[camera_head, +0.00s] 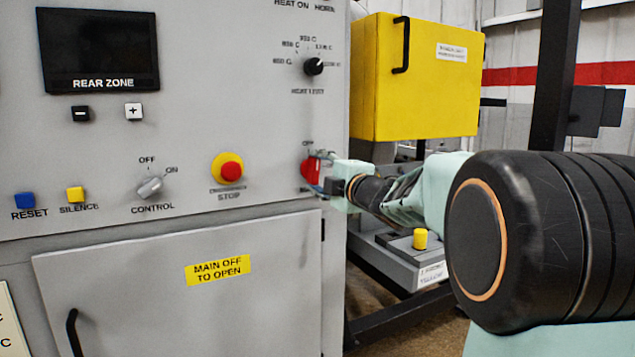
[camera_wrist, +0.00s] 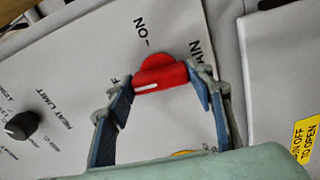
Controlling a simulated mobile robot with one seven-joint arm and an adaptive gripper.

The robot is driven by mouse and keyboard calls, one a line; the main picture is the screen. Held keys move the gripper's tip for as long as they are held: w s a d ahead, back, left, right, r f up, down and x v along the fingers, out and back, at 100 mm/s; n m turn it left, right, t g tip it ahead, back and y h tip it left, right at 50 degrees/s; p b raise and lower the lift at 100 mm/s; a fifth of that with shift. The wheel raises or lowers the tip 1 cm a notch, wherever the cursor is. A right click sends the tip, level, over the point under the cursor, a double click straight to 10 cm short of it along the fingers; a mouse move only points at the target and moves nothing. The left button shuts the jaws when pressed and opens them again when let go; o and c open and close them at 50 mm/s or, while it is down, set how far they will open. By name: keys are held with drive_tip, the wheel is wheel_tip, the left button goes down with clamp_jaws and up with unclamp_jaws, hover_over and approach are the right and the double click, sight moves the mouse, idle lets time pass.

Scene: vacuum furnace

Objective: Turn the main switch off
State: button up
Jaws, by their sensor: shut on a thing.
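The red main switch (camera_head: 309,169) is at the right edge of the grey panel. It shows clearly in the wrist view (camera_wrist: 160,74) as a round red knob with a raised bar. The bar's white mark lies at its left end in that view, toward a label mostly hidden by a finger, with an F showing. "ON" is printed above the knob there, away from the mark. My gripper (camera_head: 321,172) is at the switch, its two blue-padded fingers (camera_wrist: 162,82) closed on the ends of the bar. In the head view the fingers partly cover the switch.
A red emergency stop (camera_head: 231,170) and the control selector (camera_head: 150,187) sit left of the switch. The heat limit knob (camera_head: 313,66) is above it. A yellow box (camera_head: 415,80) stands behind my arm. The cabinet door (camera_head: 120,285) below is closed.

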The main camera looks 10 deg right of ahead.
drive_tip(key=shift+n+b, duration=0.35)
drive_tip(key=shift+n, duration=0.25)
drive_tip(key=o, duration=1.2)
drive_tip(key=shift+c, duration=0.2)
drive_tip(key=v, duration=1.2)
